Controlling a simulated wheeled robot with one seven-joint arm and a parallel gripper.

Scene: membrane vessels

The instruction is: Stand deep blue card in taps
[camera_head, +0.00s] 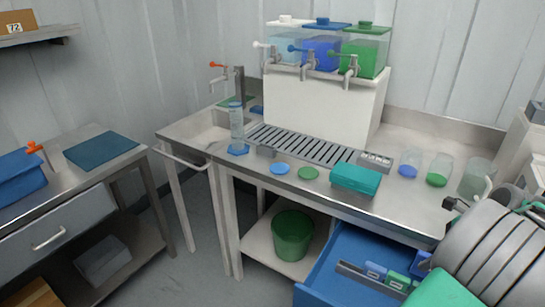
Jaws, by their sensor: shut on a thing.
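Three lidded tanks stand on a white stand (320,115) at the back of the bench: a pale one (280,53), a blue one (321,54) and a green one (366,55). Each has a front tap, with a white (270,50), a blue (304,54) and a green (347,65) handle. Blue cards (375,271) and a green card (397,280) with pale labels stand in the open blue drawer (335,290). I cannot tell which is the deep blue card. My arm fills the lower right. My gripper's fingers cannot be made out, so any held thing is hidden.
On the bench lie a teal box (356,178), blue (280,168) and green (307,173) discs, and a small grey labelled block (375,160). Glass beakers (438,168) stand at right, a clear column (236,128) at left. A green bin (292,234) stands below.

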